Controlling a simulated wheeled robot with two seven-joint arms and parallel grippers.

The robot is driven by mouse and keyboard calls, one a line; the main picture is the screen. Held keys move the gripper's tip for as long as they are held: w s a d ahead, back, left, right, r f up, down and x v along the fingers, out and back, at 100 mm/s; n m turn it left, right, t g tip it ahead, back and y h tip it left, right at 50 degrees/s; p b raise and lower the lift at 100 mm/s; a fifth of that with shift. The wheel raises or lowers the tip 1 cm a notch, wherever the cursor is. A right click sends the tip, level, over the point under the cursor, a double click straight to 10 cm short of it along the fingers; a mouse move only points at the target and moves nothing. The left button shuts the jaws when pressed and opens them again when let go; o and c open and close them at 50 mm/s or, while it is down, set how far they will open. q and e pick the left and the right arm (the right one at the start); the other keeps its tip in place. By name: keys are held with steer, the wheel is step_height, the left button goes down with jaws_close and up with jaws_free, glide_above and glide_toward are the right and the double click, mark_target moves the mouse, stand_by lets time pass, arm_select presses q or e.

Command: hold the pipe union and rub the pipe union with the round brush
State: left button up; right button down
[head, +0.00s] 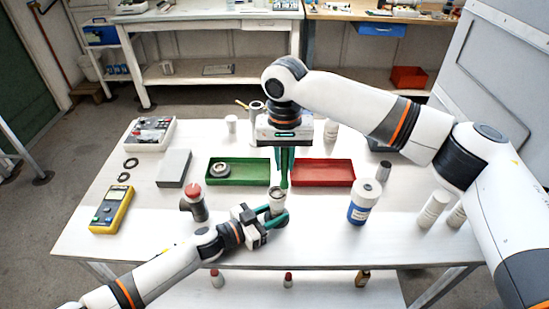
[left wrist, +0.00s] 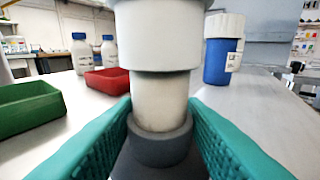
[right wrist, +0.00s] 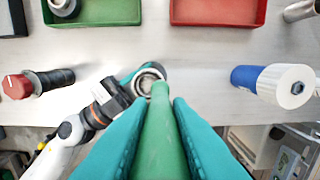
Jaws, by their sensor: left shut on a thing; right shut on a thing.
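The pipe union (head: 277,194) is at the front middle of the table, its open round mouth facing up. In the left wrist view it is a pale upright cylinder (left wrist: 160,98) with a wide collar above and a dark grey ring below. My left gripper (head: 274,217) is shut on it, green fingers on both sides. My right gripper (head: 284,183) points down above the union, shut on the round brush. In the right wrist view the brush's green handle (right wrist: 160,140) runs between the fingers toward the union's mouth (right wrist: 148,78). The bristles are hidden, and contact cannot be told.
A green tray (head: 250,178) with a grey ring part and a red tray (head: 323,173) lie behind. A blue-and-white bottle (head: 362,203) stands right, a red-capped item (head: 192,196) left. A yellow meter (head: 111,209) lies far left. Table between union and bottle is clear.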

steer(key=shift+d+r, duration=0.15)
steer(key=shift+r, duration=3.9)
arm_select(q)
steer(key=o, duration=0.8)
steer(key=v, duration=1.2)
